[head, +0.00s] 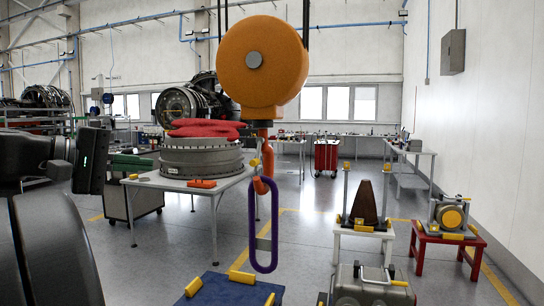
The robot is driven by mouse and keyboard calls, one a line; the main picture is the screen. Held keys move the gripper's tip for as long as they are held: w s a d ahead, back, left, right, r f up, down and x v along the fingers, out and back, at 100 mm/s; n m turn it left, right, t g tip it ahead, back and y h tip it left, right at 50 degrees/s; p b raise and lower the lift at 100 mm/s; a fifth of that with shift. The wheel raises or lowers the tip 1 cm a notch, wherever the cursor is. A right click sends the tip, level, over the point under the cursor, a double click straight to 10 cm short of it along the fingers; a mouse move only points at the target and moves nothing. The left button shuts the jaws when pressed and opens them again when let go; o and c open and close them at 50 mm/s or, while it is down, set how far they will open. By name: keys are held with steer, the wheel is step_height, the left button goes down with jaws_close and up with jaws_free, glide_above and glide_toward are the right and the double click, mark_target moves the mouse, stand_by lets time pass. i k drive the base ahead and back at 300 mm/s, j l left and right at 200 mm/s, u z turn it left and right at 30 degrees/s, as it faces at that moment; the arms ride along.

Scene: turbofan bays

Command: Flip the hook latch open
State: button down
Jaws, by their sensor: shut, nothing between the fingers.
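An orange hook (266,186) hangs below a large round orange hoist body (262,62), left of the picture's middle. A small yellowish piece at the hook's mouth, which looks like the latch (255,164), is too small to tell whether it is open or closed. A long purple oval link (252,226) hangs upright from the hook, with a small grey plate across its lower part. My gripper (146,162) is at the left, pointing right, with its fingers shut and empty. In the picture it is well left of the hook, apart from it.
A white table (180,184) with a grey ring casing and red cloth stands behind the hook. A blue platform (232,291) and a grey case (370,290) are below. A white stool (362,231) and red stool (447,239) stand right. Floor between is clear.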

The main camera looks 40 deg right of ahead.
mark_target(255, 162)
steer(key=i+j+z, duration=0.15)
steer(key=i+z, duration=0.15)
steer(key=z, duration=0.15)
steer(key=i+j+z, duration=0.3)
steer(key=z, duration=0.15)
steer(key=i+j+z, duration=0.25)
steer(key=z, duration=0.15)
steer(key=i+j+z, duration=0.15)
steer(key=j+z, duration=0.3)
steer(key=i+j+z, duration=0.1)
steer(key=j, duration=0.2)
steer(key=j+z, duration=0.1)
steer(key=j, duration=0.25)
steer(key=i, duration=0.05)
